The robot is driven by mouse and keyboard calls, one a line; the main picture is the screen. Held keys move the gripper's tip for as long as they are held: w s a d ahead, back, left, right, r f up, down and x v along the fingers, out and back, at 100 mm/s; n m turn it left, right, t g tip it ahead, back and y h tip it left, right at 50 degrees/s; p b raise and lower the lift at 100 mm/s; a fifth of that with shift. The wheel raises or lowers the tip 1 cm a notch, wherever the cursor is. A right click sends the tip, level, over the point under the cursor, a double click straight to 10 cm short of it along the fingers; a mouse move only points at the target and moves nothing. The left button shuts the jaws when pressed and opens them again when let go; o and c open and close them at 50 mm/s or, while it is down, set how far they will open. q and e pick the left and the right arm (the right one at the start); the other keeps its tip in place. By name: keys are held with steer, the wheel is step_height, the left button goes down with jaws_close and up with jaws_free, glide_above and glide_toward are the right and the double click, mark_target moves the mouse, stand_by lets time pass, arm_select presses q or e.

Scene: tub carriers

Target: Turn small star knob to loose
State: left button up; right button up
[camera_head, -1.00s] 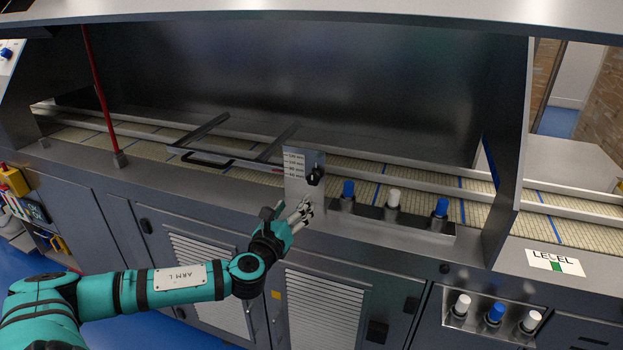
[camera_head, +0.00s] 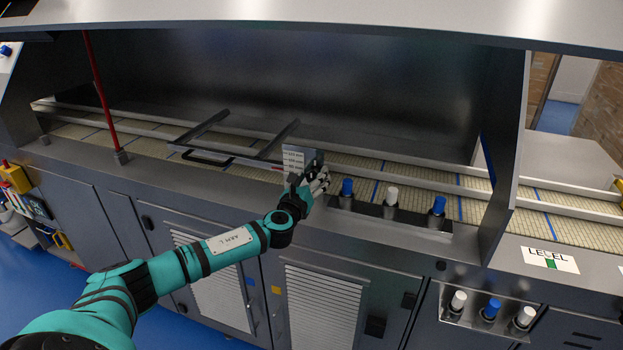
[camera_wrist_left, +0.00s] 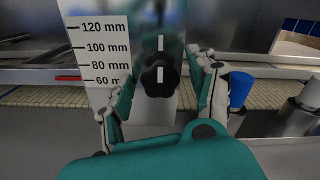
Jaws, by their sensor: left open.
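The small star knob (camera_wrist_left: 160,75) is black with a white line that stands upright, in the left wrist view. It sits on a metal plate beside a white scale (camera_wrist_left: 98,50) marked from 60 to 120 mm. My left gripper (camera_wrist_left: 160,88) is open, with one finger on each side of the knob; I cannot tell whether they touch it. In the head view my left gripper (camera_head: 318,180) is in front of the scale plate (camera_head: 296,160) and hides the knob. My right gripper is not in view.
A row of blue and white knobs (camera_head: 391,196) stands just right of the gripper on the ledge. A metal frame with a black handle (camera_head: 208,158) lies over the conveyor at left. A red post (camera_head: 100,95) rises further left. Louvred doors are below.

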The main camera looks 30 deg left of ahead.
arm_select(q)
steer(key=c, duration=1.2)
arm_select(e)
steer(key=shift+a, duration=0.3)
